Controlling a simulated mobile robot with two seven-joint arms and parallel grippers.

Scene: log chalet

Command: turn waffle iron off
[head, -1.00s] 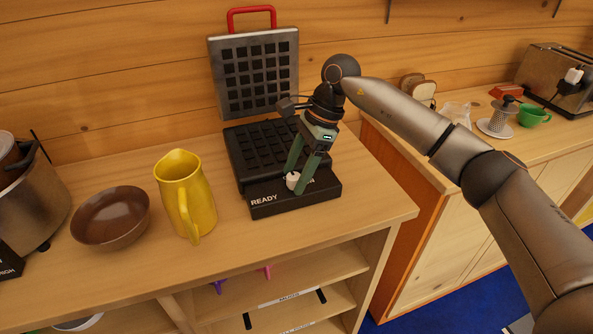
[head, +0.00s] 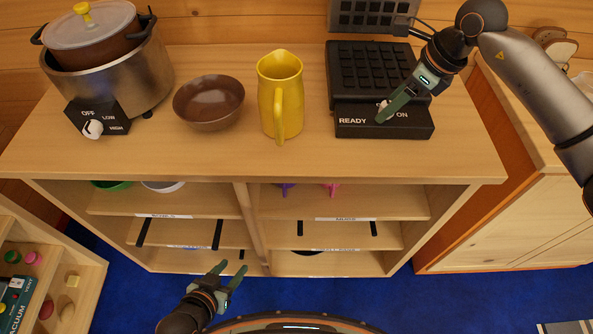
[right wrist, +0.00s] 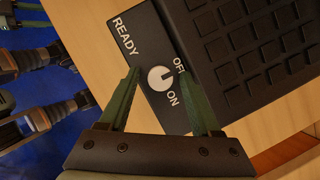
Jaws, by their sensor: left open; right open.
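The waffle iron (head: 370,75) stands on the wooden counter with its lid (head: 368,16) raised. Its black front panel (head: 355,131) reads READY and ON. The white knob (head: 384,106) on that panel is mostly hidden by my right gripper (head: 382,117) in the head view. In the right wrist view, the knob (right wrist: 160,78) sits between the two green fingers of my open right gripper (right wrist: 160,64), with a gap on each side. OFF and ON labels lie to its right. I cannot tell where the knob points. My left gripper (head: 230,271) is open and empty, low in front of the shelves.
A yellow pitcher (head: 280,95) and a brown bowl (head: 209,102) stand left of the waffle iron. A cooker (head: 110,75) with its own knob (head: 93,129) stands further left. Open shelves (head: 340,205) lie below the counter. The blue floor is partly clear.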

